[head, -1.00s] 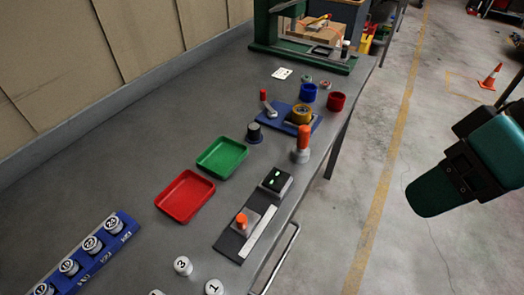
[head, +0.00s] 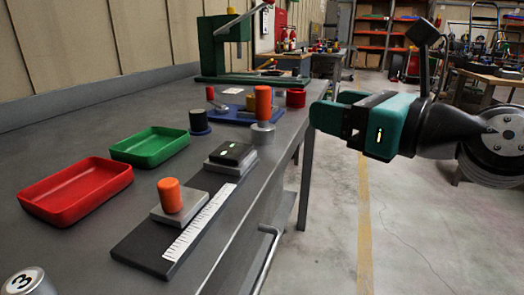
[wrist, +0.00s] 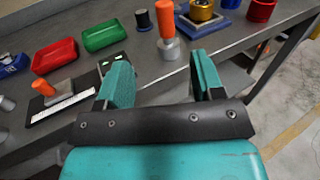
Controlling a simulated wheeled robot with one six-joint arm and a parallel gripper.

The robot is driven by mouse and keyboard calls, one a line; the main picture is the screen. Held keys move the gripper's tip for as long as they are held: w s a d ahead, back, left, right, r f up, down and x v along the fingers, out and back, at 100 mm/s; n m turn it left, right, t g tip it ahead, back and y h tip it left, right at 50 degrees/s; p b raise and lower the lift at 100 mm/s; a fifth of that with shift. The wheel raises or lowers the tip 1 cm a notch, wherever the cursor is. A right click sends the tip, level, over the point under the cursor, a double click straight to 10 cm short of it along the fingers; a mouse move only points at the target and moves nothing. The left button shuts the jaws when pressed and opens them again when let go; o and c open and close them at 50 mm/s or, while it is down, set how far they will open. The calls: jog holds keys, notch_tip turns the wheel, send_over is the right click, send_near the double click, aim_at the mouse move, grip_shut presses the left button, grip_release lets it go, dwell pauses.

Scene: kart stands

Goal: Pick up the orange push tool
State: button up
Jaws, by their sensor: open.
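The orange push tool (head: 263,104) appears to be the upright orange cylinder on a round grey base. It stands near the right edge of the grey bench. In the wrist view the push tool (wrist: 166,20) is beyond the gap between my fingers, with its grey base facing me. A second, shorter orange knob (head: 169,195) sits on a grey block on a black strip with a white scale. My gripper (head: 326,113) is open and empty, to the right of the push tool and apart from it. Both teal fingers show in the wrist view (wrist: 163,75).
A black box with green lights (head: 229,155) stands next to the push tool. Red (head: 75,190) and green (head: 148,147) trays lie to the left. A blue plate (head: 232,115) and a green press (head: 215,50) are behind. The floor right of the bench is clear.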

jog(key=p, duration=1.2)
send_near(269, 90)
jog(key=x, duration=0.3)
jog(key=w+a+p, duration=0.2)
jog(key=a, duration=0.1)
jog(key=shift+w+m+p, duration=0.1)
jog(key=shift+m+p, duration=0.2)
jog(key=shift+w+a+f+p, duration=0.15)
jog(key=shift+w+a+p, duration=0.2)
jog(key=shift+w, duration=0.15)
jog(key=p+x, duration=0.3)
jog(key=shift+w+a+p, duration=0.15)
jog(key=shift+w+p, duration=0.15)
jog(key=shift+w, duration=0.15)
jog(key=shift+w+a+p, duration=0.45)
jog(key=shift+w+p, duration=0.05)
jog(key=shift+p, duration=0.05)
jog(key=shift+w+f, duration=0.1)
jog(key=shift+f, duration=0.1)
jog(key=c, duration=0.9)
jog(key=shift+c, duration=0.4)
